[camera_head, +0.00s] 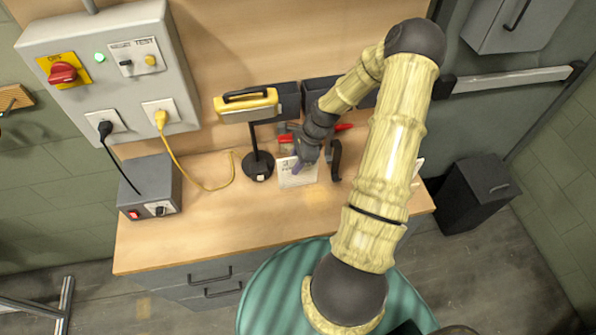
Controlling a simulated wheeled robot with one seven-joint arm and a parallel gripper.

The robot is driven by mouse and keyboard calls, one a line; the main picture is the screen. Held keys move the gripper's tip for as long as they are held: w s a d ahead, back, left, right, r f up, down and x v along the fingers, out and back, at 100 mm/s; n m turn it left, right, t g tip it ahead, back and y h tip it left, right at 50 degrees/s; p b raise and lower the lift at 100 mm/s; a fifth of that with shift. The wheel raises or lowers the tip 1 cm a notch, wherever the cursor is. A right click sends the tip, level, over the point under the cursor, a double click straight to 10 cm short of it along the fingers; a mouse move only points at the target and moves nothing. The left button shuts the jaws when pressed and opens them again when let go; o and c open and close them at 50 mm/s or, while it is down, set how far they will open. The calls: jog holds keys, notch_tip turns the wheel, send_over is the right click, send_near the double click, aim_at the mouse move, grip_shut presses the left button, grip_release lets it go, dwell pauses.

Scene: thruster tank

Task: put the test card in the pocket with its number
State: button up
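A white card or sheet (291,180) with faint markings stands or lies on the wooden bench; its number is too small to read, and I cannot tell if it is the test card. My gripper (303,163) is directly over the card's upper part and hides some of it. I cannot tell whether the fingers are open, or whether they touch it. Dark open-topped holders (287,98) are at the back against the board, with another (316,88) to the right, partly behind my arm. No number shows on them.
A lamp with a yellow head (247,104) and round black base (258,166) stands left of my gripper. A black upright piece (335,160) is close on its right. Red-handled tools (286,138) lie behind. A grey power box (151,186) is at left; the bench front (225,230) is clear.

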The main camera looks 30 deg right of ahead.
jog(key=shift+f, duration=0.15)
dwell(0.3)
grip_shut()
